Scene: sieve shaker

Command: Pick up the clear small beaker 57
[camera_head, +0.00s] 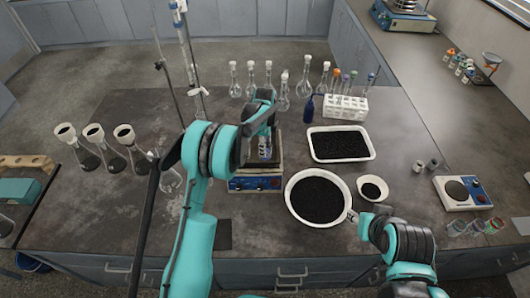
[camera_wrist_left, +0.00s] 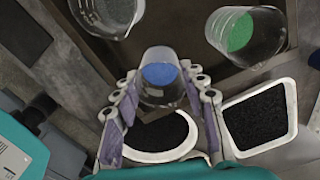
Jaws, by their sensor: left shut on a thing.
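A clear small beaker (camera_wrist_left: 160,75) with blue contents sits between the fingers of my left gripper (camera_wrist_left: 163,98) in the left wrist view. The fingers are shut on its sides. No number is readable on it. In the head view the left gripper (camera_head: 265,138) is above the blue-fronted device (camera_head: 256,183), with a bit of the clear beaker (camera_head: 265,152) showing below it; the arm hides much there. My right gripper (camera_head: 362,217) is low beside the large white bowl (camera_head: 290,192); its fingers are too small to judge.
The left wrist view also shows a beaker with green contents (camera_wrist_left: 240,35) and another clear beaker (camera_wrist_left: 108,15). In the head view, a white tray of black grains (camera_head: 341,157), a small bowl (camera_head: 381,182), several flasks (camera_head: 283,101) and a test-tube rack (camera_head: 345,112) surround the device.

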